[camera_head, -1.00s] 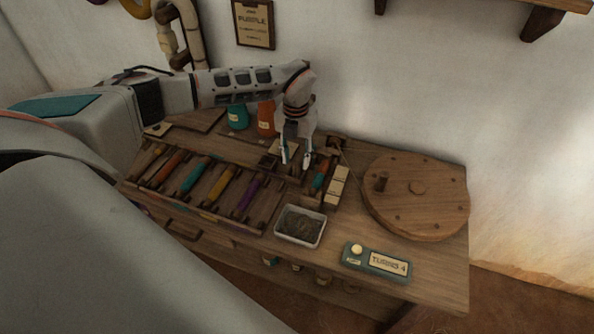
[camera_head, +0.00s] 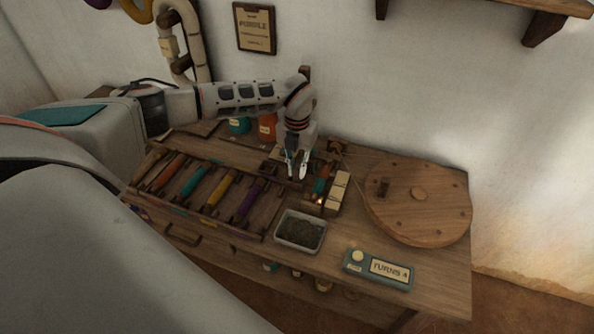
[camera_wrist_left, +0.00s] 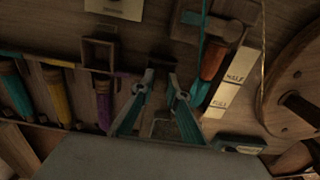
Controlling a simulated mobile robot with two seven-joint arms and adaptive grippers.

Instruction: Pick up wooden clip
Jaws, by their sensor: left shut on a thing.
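My left gripper (camera_head: 297,172) is over the table, just behind the small grey tray and beside the right end of the bobbin rack. Its fingers point down. In the left wrist view the two fingers of this gripper (camera_wrist_left: 160,82) are drawn close together with a narrow gap. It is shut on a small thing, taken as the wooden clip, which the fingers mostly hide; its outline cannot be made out. My right gripper is not in view.
The bobbin rack (camera_head: 212,207) holds several coloured bobbins on the left. The grey tray (camera_head: 301,231) has dark contents. A wooden wheel (camera_head: 417,202), cream blocks (camera_head: 339,190) and a teal counter box (camera_head: 378,269) stand to the right. The wall is behind.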

